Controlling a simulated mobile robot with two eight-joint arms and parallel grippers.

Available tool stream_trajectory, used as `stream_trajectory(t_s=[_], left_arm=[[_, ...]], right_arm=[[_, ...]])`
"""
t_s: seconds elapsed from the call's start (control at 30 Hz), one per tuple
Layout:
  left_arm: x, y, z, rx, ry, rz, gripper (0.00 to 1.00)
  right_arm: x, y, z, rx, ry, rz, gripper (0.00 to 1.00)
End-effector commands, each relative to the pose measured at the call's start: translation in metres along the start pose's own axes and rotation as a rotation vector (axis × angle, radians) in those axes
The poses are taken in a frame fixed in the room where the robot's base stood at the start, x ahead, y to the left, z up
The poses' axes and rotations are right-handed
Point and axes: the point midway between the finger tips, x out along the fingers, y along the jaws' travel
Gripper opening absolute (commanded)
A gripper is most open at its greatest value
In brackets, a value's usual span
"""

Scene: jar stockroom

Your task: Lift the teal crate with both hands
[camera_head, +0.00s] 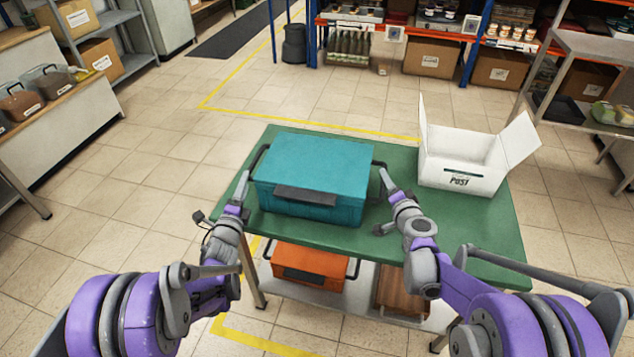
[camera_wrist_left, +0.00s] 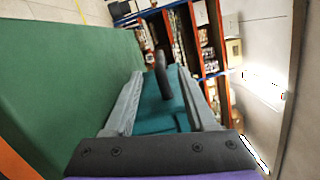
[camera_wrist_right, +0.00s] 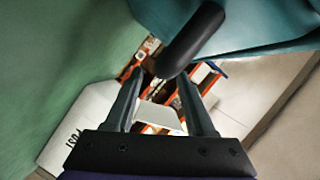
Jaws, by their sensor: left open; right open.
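The teal crate (camera_head: 315,180) sits closed and level on the green table (camera_head: 480,235), with a black handle on each side. My left gripper (camera_head: 243,184) is open at its left side. In the left wrist view, the black left handle (camera_wrist_left: 161,78) shows between the open fingers, with the teal wall (camera_wrist_left: 160,118) behind. My right gripper (camera_head: 384,178) is open at the right side. In the right wrist view, the black right handle (camera_wrist_right: 192,40) reaches down to just beyond and between the open fingertips; I cannot tell whether it touches them.
A white open box (camera_head: 462,172) stands on the table right of the crate. An orange crate (camera_head: 310,264) and a brown box (camera_head: 400,290) are on the shelf below. Stocked shelving (camera_head: 430,60) lines the back. Tiled floor is clear around the table's left.

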Motion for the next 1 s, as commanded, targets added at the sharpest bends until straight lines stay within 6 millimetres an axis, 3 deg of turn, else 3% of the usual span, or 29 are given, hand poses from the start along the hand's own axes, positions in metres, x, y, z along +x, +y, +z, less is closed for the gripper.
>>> stream_trajectory(t_s=[0.1,0.3,0.7,0.77,1.0], left_arm=[[0.022,0.000,-0.001,-0.001,0.001,0.000,0.56],[0.044,0.000,0.000,-0.001,0.000,0.001,0.56],[0.051,0.000,0.000,-0.001,-0.001,0.001,0.56],[0.051,0.000,0.000,-0.001,-0.001,0.001,0.49],[0.051,0.000,0.000,-0.001,-0.001,0.001,0.06]], right_arm=[[0.022,0.000,0.000,0.000,0.000,0.000,0.55],[0.044,0.000,0.000,0.000,0.000,0.000,0.55],[0.051,0.000,0.000,0.000,0.000,0.000,0.55],[0.051,0.000,0.000,0.000,0.000,0.000,0.47],[0.051,0.000,0.000,0.000,0.000,0.000,0.04]])
